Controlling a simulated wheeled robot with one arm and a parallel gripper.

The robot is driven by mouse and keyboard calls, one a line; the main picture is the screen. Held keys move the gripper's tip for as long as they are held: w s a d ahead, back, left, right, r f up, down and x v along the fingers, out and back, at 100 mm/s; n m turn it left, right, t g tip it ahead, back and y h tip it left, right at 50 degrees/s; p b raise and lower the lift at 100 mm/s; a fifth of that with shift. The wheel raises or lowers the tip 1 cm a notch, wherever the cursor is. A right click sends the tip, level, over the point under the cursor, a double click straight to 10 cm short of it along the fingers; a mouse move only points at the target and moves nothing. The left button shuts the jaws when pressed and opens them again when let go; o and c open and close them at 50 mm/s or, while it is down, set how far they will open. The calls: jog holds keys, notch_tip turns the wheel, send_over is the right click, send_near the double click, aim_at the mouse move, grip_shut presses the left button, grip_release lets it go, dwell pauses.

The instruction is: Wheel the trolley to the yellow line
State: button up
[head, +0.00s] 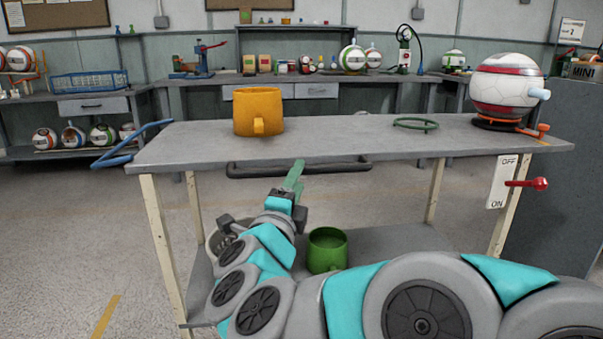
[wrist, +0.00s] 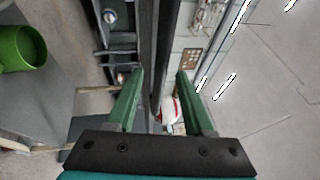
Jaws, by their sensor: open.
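The trolley (head: 350,145) looks like the grey-topped table with cream legs across the middle of the head view. It has a blue handle (head: 130,148) at its left end and a dark bar handle (head: 300,169) under its near edge. Its wheels are not visible. A short yellow line (head: 105,317) is on the floor at lower left. My gripper (head: 294,176) is at the near side, by the dark bar. In the wrist view my gripper (wrist: 160,78) is open, with a dark bar (wrist: 168,40) showing between its green fingers. I cannot tell whether they touch it.
On the trolley top are a yellow mug (head: 258,112), a green ring (head: 415,124) and a ball (head: 507,84) on a stand. A green mug (head: 327,250) is on the lower shelf. An OFF/ON plate (head: 500,182) with a red lever is at right. Floor at left is clear.

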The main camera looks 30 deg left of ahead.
jog(key=shift+x, duration=1.8)
jog(key=shift+r, duration=0.1)
grip_shut()
